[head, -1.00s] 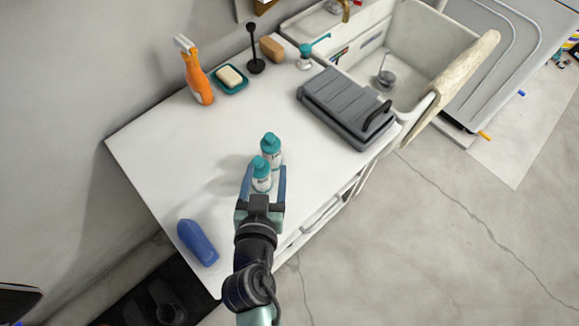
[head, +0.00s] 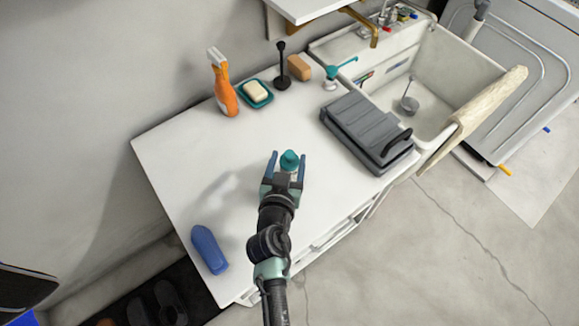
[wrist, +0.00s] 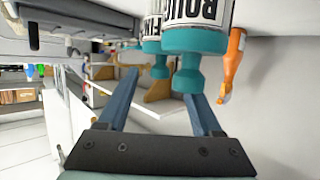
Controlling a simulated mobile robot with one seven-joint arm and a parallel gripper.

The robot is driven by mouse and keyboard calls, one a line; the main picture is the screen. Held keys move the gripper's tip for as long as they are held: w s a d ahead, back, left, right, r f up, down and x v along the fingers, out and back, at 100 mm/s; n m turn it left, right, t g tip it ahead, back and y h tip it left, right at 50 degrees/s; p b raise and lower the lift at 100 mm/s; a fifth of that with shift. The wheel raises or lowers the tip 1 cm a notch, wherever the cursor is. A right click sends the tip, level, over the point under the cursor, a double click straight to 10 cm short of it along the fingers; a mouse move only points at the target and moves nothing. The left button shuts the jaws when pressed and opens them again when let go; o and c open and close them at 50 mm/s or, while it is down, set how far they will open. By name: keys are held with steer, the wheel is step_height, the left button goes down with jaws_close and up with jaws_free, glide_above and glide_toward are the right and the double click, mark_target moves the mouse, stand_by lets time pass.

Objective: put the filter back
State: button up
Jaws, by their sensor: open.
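My gripper (head: 287,158) is open over the white counter (head: 195,165), its two blue fingers pointing away toward the back. A white bottle with a teal cap (head: 289,160) shows between the fingers in the head view. The wrist view shows two such bottles upside down, a nearer one (wrist: 195,42) and one behind (wrist: 152,47). The fingers are on either side of the caps; I cannot tell whether they touch. No thing is clearly a filter; a small grey round piece (head: 409,104) sits in the sink basin (head: 440,75).
A grey case (head: 362,130) lies right of my gripper. An orange spray bottle (head: 224,85), soap dish (head: 256,93), black stand (head: 282,72) and brown sponge (head: 299,67) line the back. A blue bottle (head: 209,250) lies front left. The counter's middle left is clear.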

steer(key=shift+x, duration=1.35)
jaws_close()
stand_by(0.4)
